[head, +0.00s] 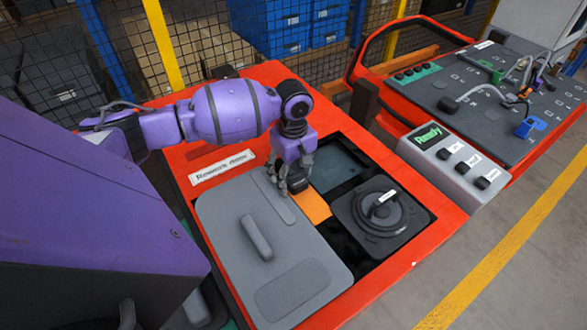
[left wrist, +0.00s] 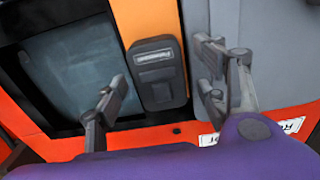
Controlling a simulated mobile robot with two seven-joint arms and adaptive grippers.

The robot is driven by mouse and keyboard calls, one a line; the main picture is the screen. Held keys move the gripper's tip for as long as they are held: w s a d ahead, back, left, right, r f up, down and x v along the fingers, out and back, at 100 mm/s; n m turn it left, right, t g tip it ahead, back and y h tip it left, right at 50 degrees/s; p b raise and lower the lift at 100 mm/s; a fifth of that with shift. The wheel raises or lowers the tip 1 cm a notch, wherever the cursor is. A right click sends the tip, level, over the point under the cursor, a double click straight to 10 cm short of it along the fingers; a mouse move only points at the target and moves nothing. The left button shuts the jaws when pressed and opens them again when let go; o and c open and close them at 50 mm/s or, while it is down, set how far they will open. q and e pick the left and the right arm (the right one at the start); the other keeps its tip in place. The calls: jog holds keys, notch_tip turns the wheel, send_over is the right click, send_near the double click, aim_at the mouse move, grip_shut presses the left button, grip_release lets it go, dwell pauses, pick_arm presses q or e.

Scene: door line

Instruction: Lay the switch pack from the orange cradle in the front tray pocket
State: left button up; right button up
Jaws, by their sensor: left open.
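The switch pack (left wrist: 158,72) is a small black block with a pale label, lying on the orange cradle strip (left wrist: 148,18) in the left wrist view. In the head view the orange cradle (head: 313,207) lies between the grey panel and the dark recesses. My left gripper (head: 287,182) points down over the cradle's far end. In the left wrist view my left gripper (left wrist: 162,88) is open, one finger on each side of the pack, with gaps visible. I cannot tell which recess is the front tray pocket. My right gripper is not in view.
A grey panel with a raised handle (head: 257,237) covers the left of the red bench (head: 350,310). A recess with a blue-grey floor (head: 338,165) is beside the cradle. A round black unit (head: 378,212) fills the nearer one. A control box reading "Ready" (head: 455,165) stands right.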

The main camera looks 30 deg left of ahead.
pick_arm(q)
jog(key=shift+c, duration=1.6)
jog(key=c, duration=0.8)
jog(key=o, duration=0.4)
grip_shut()
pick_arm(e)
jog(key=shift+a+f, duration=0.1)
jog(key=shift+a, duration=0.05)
pick_arm(q)
jog(key=shift+r, duration=0.15)
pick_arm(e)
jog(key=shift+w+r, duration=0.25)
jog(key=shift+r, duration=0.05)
pick_arm(q)
jog(key=shift+r, duration=0.15)
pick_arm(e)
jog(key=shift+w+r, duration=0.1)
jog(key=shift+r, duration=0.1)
pick_arm(q)
jog(key=shift+r+p, duration=0.2)
jog(key=shift+p, duration=0.15)
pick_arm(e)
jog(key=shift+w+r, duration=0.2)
